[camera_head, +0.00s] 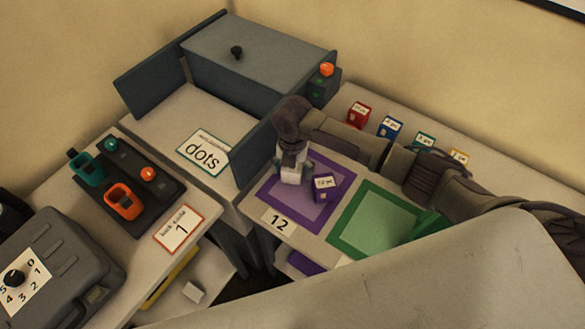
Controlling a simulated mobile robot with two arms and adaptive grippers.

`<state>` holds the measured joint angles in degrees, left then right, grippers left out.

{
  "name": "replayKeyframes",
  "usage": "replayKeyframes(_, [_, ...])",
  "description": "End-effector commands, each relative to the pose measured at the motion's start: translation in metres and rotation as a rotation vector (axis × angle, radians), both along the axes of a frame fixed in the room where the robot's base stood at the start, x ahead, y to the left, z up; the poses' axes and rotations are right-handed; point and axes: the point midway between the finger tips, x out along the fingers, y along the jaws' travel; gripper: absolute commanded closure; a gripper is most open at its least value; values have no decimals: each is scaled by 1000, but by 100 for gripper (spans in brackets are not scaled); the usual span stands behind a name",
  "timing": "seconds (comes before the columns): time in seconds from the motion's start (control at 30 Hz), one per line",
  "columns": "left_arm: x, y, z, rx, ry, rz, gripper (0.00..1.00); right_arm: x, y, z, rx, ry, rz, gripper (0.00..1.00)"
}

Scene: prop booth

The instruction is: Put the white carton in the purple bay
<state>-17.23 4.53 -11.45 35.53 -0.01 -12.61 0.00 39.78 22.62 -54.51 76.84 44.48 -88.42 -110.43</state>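The white carton (291,176) is at the upper left part of the purple bay (268,196), directly under my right gripper (291,164). My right gripper points down, and its fingers appear closed around the carton's top. I cannot tell whether the carton's underside touches the bay. A purple carton (323,188) with a white label stands in the same bay, just right of the white one. My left gripper is not in view.
The green bay (342,236) lies right of the purple one, partly behind my arm. Red (359,113), blue (390,128), teal (425,141) and yellow (459,158) cartons line the back. A grey upright panel (257,155) stands close left of my gripper. A small white block (194,292) lies lower left.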

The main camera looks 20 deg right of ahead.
Motion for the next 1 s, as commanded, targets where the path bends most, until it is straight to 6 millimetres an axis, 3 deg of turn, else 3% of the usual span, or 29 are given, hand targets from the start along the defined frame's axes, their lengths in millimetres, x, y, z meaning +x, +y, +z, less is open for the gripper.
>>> replayKeyframes(0.37, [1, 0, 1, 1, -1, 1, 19, 1, 0, 10, 1, -3, 0, 19])
replayKeyframes(0.8, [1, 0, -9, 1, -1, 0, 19, 2, 0, 97, 0, -4, 1, 19])
replayKeyframes(1.0, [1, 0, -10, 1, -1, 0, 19, 2, 0, 120, 1, 0, -1, 19])
